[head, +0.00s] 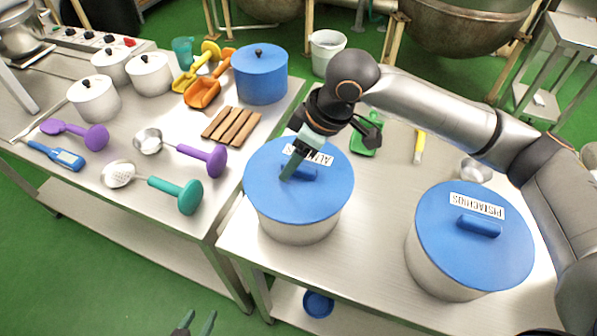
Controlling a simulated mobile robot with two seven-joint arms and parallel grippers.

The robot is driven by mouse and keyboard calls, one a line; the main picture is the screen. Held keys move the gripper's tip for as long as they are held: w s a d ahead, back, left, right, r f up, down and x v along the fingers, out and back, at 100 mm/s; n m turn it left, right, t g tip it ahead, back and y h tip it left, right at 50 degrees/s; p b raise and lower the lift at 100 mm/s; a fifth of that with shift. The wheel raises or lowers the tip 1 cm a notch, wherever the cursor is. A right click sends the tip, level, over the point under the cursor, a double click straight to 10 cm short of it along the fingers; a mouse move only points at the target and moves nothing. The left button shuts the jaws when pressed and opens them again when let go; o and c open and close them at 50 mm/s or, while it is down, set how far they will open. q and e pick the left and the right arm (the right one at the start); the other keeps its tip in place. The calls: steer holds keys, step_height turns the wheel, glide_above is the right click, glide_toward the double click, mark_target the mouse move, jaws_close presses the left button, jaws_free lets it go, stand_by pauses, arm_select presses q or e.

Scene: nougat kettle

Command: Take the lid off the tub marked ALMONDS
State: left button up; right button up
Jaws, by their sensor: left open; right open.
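The tub marked ALMONDS (300,228) is a pale tub with a blue lid (325,195), standing at the left end of the right-hand steel table. The lid sits on the tub, its white label upside down in view. My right gripper (295,172) is open and points down at the lid's blue bar handle (306,173). A finger covers part of the handle and label; I cannot tell whether it touches. My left gripper (200,321) is open and empty at the bottom edge, low in front of the tables, with only its fingertips showing.
A similar blue-lidded tub marked PISTACHIOS (470,250) stands to the right. A green scoop (366,143), a yellow-handled tool (419,146) and a metal bowl (474,170) lie behind. The left table holds ladles, pots and a blue pot (260,80).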

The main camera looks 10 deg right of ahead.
steer(key=shift+f, duration=0.15)
jaws_close()
stand_by(0.4)
